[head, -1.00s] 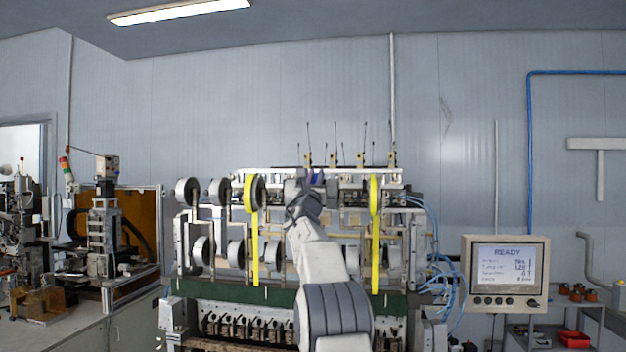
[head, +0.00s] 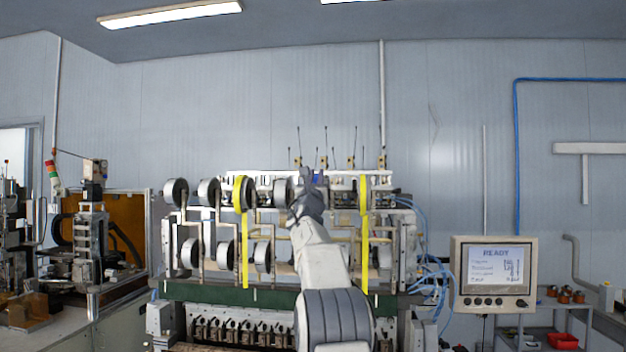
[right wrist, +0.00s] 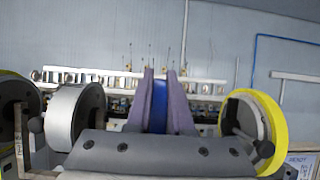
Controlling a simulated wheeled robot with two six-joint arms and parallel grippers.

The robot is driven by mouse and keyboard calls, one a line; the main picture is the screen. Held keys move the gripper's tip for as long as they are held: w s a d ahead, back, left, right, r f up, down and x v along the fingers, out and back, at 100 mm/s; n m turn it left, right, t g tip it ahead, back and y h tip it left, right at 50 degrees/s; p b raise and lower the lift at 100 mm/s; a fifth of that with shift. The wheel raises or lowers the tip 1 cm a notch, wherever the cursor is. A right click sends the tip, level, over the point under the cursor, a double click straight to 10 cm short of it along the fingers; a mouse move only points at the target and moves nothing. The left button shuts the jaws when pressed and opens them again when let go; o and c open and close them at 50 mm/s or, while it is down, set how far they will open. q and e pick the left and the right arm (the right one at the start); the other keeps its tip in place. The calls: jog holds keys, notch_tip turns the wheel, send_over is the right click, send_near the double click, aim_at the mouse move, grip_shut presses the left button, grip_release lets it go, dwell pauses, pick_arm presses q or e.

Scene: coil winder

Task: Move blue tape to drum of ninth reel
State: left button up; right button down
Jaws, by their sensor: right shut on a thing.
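My right gripper (head: 312,184) is shut on the blue tape (right wrist: 159,105), a narrow blue band upright between the two purple-grey fingers in the right wrist view. In the head view a bit of blue shows at the fingertips. The gripper is at the upper row of reels on the winder, between a bare grey reel drum (head: 283,192) on its left and a reel with yellow tape (head: 364,195) on its right. In the right wrist view a grey drum (right wrist: 62,118) is left of the fingers and the yellow-taped reel (right wrist: 270,125) is right. I cannot tell which reel is ninth. My left gripper is not in view.
Another yellow-taped reel (head: 239,194) hangs its strip down the front. Lower reels (head: 225,255) sit beneath the upper row, partly hidden by my arm. The green beam (head: 210,291) crosses below. A monitor (head: 494,270) reading READY stands at right.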

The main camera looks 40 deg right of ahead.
jog(key=shift+s+d, duration=0.2)
jog(key=shift+s, duration=0.05)
jog(key=c, duration=1.1)
grip_release()
jog(key=shift+a+f+b, duration=0.1)
jog(key=shift+f+b, duration=0.05)
jog(key=shift+b, duration=0.25)
jog(key=b+v, duration=0.2)
jog(key=b, duration=0.1)
jog(key=shift+s+a+f+b, duration=0.1)
jog(key=shift+s+a+b, duration=0.2)
jog(key=shift+b, duration=0.05)
jog(key=shift+r+b+v, duration=0.25)
jog(key=shift+b+v, duration=1.1)
jog(key=shift+b, duration=0.15)
